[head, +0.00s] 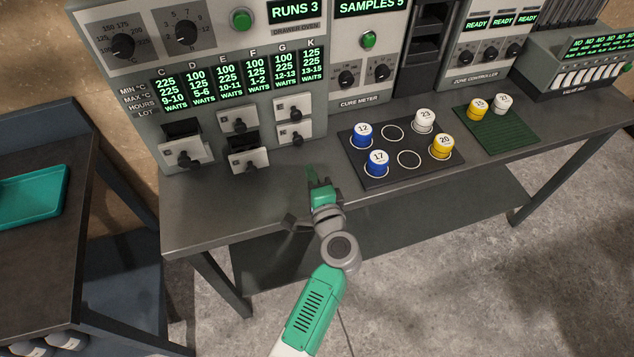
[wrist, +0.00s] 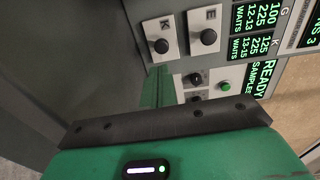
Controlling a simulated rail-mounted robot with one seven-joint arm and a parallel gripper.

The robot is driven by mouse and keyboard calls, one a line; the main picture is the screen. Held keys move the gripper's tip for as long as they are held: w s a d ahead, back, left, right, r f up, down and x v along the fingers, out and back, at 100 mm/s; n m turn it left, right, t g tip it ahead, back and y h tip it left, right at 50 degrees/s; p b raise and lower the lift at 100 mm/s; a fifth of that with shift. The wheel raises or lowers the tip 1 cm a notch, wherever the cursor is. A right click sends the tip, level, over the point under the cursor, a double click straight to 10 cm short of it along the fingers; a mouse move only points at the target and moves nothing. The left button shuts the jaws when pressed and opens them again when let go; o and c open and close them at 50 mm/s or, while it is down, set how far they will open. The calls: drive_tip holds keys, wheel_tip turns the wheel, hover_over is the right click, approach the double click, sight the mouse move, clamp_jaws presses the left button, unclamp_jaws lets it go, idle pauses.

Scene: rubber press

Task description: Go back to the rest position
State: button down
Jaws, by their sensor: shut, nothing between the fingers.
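My gripper (head: 316,180) is green and dark grey. In the head view it is above the front part of the bench, below the drawer oven's right-hand drawers and left of the dark sample tray. It is shut and holds nothing. In the wrist view the green gripper body fills the bottom, and its shut fingers (wrist: 158,88) point toward the drawer fronts. Two drawer fronts with black knobs, one marked K (wrist: 162,42), show beyond it. The fingers look clear of the drawers, though the exact gap is hard to tell.
The dark tray (head: 393,178) holds numbered blue, white and yellow pots. A green mat (head: 505,132) bears a yellow and a white one. The bottom-left oven drawer (head: 184,153) looks pulled out. A side table with a teal tray (head: 30,198) stands left. The bench front edge is clear.

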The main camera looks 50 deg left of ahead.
drive_tip(key=v, duration=0.5)
drive_tip(key=shift+s+d, duration=0.15)
drive_tip(key=shift+d, duration=0.15)
drive_tip(key=w+d+r+n+t+h, duration=0.2)
drive_tip(key=w+d+r+n+t, duration=0.3)
drive_tip(key=r, duration=0.7)
drive_tip(key=w+d+r+t+h, duration=0.2)
drive_tip(key=d+r, duration=0.6)
drive_tip(key=r, duration=0.4)
drive_tip(key=s+d+r+t+h+p, duration=0.1)
drive_tip(key=s+d+r+t+h, duration=0.4)
drive_tip(key=r, duration=0.5)
drive_tip(key=s+d+r+t+h+p, duration=0.1)
drive_tip(key=s+d+r+t+h, duration=0.2)
drive_tip(key=d+r, duration=0.55)
drive_tip(key=s+d+r+t+h+p, duration=0.1)
drive_tip(key=s+d+r+t+h, duration=0.4)
drive_tip(key=r, duration=0.6)
wheel_tip(320, 180, up, 28)
drive_tip(key=g+y+p, duration=0.2)
drive_tip(key=p, duration=2.7)
drive_tip(key=shift+r+g, duration=0.2)
drive_tip(key=shift+g, duration=0.1)
